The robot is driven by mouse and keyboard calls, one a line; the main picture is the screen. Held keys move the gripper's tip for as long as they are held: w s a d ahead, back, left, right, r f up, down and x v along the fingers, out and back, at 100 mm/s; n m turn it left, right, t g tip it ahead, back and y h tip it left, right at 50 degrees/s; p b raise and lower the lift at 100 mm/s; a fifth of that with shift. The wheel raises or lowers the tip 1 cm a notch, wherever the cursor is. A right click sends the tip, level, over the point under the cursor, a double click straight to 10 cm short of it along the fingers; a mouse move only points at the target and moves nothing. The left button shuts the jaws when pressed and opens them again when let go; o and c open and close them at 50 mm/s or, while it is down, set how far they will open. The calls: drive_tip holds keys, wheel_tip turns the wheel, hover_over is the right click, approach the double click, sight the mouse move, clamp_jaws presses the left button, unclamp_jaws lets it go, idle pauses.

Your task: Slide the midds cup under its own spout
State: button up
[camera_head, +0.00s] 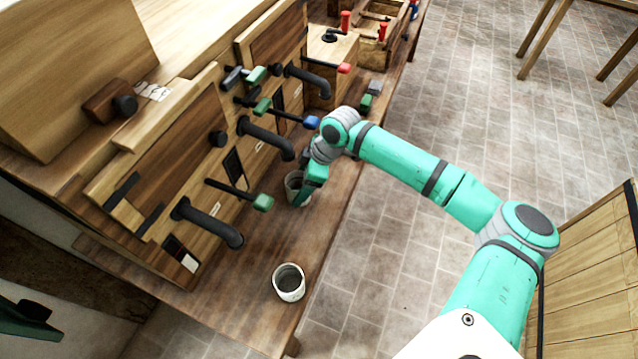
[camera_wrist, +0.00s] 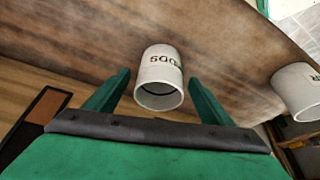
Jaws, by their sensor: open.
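The midds cup (camera_wrist: 158,72) is white and stands on the wooden bench, its partly visible lettering upside down in the wrist view. My gripper (camera_wrist: 160,88) is open, with one green finger on each side of this cup; I cannot tell whether they touch it. Black spouts stick out of the wooden mill front: a near one (camera_head: 210,222), a middle one (camera_head: 266,138) and a far one (camera_head: 308,79). Their labels are too small to read, so I cannot tell which is the midds spout.
A second white cup (camera_head: 289,283) stands near the bench's front edge; it also shows in the wrist view (camera_wrist: 298,90). Levers with green (camera_head: 263,202), blue (camera_head: 311,122) and red (camera_head: 344,68) knobs jut out by the spouts. The bench between the two cups is clear.

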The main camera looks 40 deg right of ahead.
sight(296, 188)
drive_tip(key=shift+w+a+f, duration=0.45)
drive_tip(key=shift+a+f, duration=0.1)
drive_tip(key=shift+f, duration=0.2)
drive_tip(key=shift+w+a+f, duration=0.2)
drive_tip(key=shift+f, duration=0.45)
drive_tip(key=c, duration=1.3)
